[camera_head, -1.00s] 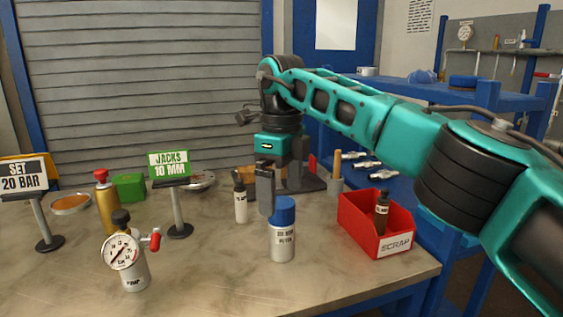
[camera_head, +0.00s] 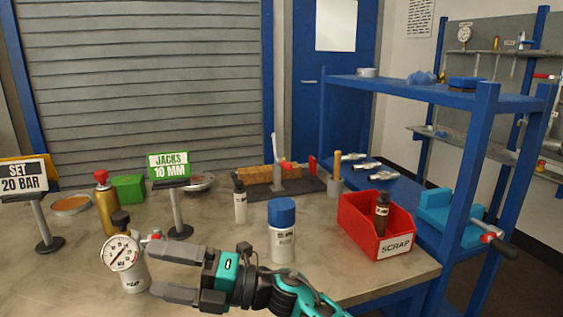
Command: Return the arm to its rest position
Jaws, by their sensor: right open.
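My right arm comes in from the bottom edge. Its teal and black right gripper (camera_head: 158,268) is low over the front of the bench, with its two grey fingers pointing left. The fingers are spread apart with nothing between them. Their tips are just right of the hand pump (camera_head: 134,278) with its round dial gauge (camera_head: 122,252); I cannot tell whether they touch it. The upper finger partly hides the pump's red lever. My left gripper is not in view.
A blue-capped can (camera_head: 281,243) stands just behind my right gripper. A red scrap bin (camera_head: 357,230) holding a dark bottle is to the right. A green sign (camera_head: 168,165), a gold bottle (camera_head: 106,208) and a white bottle (camera_head: 240,206) stand farther back on the workbench (camera_head: 60,290).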

